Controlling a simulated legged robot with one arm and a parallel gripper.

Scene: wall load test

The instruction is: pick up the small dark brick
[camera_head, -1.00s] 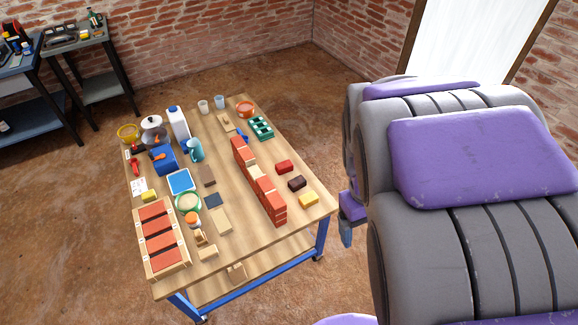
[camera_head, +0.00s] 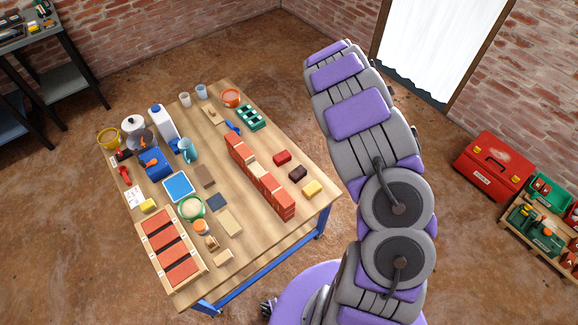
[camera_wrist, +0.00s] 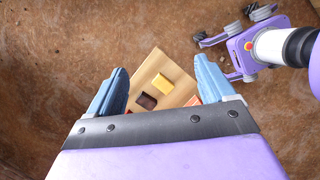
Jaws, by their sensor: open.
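The small dark brick (camera_head: 297,173) lies on the right part of the wooden table (camera_head: 240,262), between a red brick (camera_head: 282,157) and a yellow brick (camera_head: 312,188). In the wrist view the dark brick (camera_wrist: 146,101) shows beyond and between the fingers, beside the yellow brick (camera_wrist: 159,80). My gripper (camera_wrist: 162,78) is open and empty, well above the table. In the head view my arm rises at the right of the table, and the gripper itself cannot be made out.
A low wall of red bricks (camera_head: 262,178) stands left of the dark brick. A brick tray (camera_head: 200,272), blue tray (camera_head: 178,186), mugs and bottles fill the table's left side. A red toolbox (camera_head: 493,166) and a crate of tools (camera_head: 540,225) stand on the floor at right.

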